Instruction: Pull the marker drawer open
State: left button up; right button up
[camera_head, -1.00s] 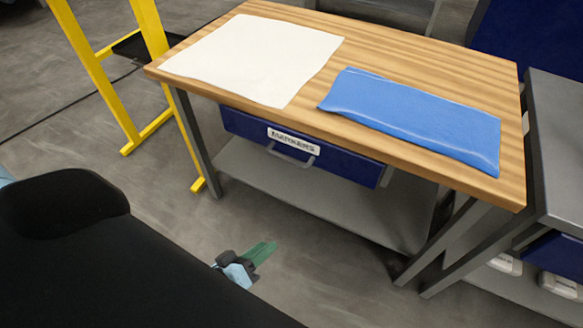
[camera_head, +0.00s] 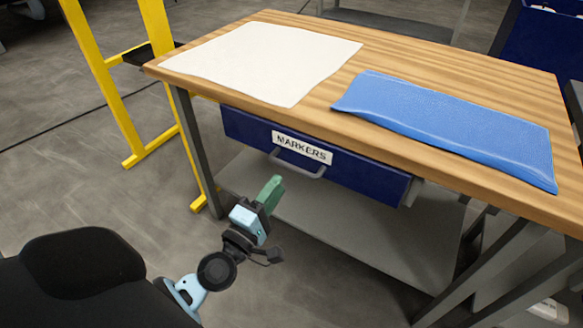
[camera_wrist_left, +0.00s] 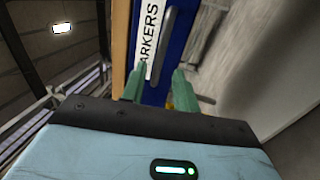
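The marker drawer (camera_head: 355,182) is a dark blue drawer under the wooden table top, with a white MARKERS label (camera_head: 302,147) and a grey bar handle (camera_head: 297,168). It looks shut. My left gripper (camera_head: 272,190) is below and a little left of the handle in the head view, apart from it. In the left wrist view its two green fingers (camera_wrist_left: 156,85) are spread with nothing between them. The handle (camera_wrist_left: 174,42) and the blue drawer front (camera_wrist_left: 182,30) are ahead of them. My right gripper is not in view.
A white cloth (camera_head: 262,62) and a blue cloth or pouch (camera_head: 445,125) lie on the wooden table top (camera_head: 400,62). A grey lower shelf (camera_head: 340,235) is under the drawer. A yellow frame (camera_head: 100,85) stands left of the table.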

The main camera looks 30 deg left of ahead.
aim_at(291, 165)
pick_arm(q)
jog(key=w, duration=0.2)
jog(key=w+r, duration=0.1)
jog(key=w, duration=0.4)
jog(key=shift+a+r+p, duration=0.1)
jog(key=shift+r+p, duration=0.05)
jog(key=shift+p, duration=0.15)
jog(key=shift+c, duration=0.2)
grip_shut()
